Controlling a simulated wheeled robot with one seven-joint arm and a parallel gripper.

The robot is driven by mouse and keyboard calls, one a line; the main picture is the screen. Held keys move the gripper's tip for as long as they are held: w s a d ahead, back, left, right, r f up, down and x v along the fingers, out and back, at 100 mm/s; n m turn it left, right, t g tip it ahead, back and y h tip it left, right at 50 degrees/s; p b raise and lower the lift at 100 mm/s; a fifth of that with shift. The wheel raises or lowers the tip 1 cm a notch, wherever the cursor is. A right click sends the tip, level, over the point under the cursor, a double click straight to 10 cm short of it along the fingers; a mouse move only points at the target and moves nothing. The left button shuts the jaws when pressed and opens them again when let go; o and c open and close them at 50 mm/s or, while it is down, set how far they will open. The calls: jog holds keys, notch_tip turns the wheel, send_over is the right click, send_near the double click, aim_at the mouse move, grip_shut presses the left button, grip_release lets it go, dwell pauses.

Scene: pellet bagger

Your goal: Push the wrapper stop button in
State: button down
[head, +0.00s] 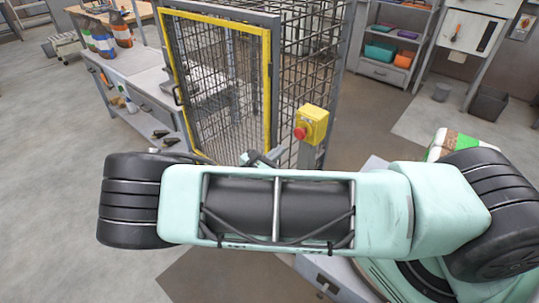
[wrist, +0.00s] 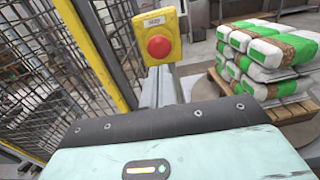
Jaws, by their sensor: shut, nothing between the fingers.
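The wrapper stop button is a round red mushroom button (head: 300,133) on a yellow box (head: 315,124) at the corner of the fenced cage, in the head view. In the wrist view the red button (wrist: 159,48) faces me, upper middle, on its yellow box (wrist: 171,23) with a small label above it. My gripper (wrist: 165,122) shows as a teal body with a black front edge across the bottom of the wrist view. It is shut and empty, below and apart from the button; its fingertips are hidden. In the head view my arm covers most of it.
A yellow-framed mesh door (head: 267,90) stands left of the button. A grey post (wrist: 165,88) carries the box. Stacked green and white bags (wrist: 262,50) lie on a wooden pallet (wrist: 222,92) to the right. A workbench (head: 125,65) stands at the left.

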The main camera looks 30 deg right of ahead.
aim_at(299, 136)
jog(key=p+x, duration=0.2)
jog(key=x, duration=0.4)
jog(key=shift+d+r, duration=0.1)
jog(key=shift+w+d, duration=0.25)
jog(key=shift+d, duration=0.45)
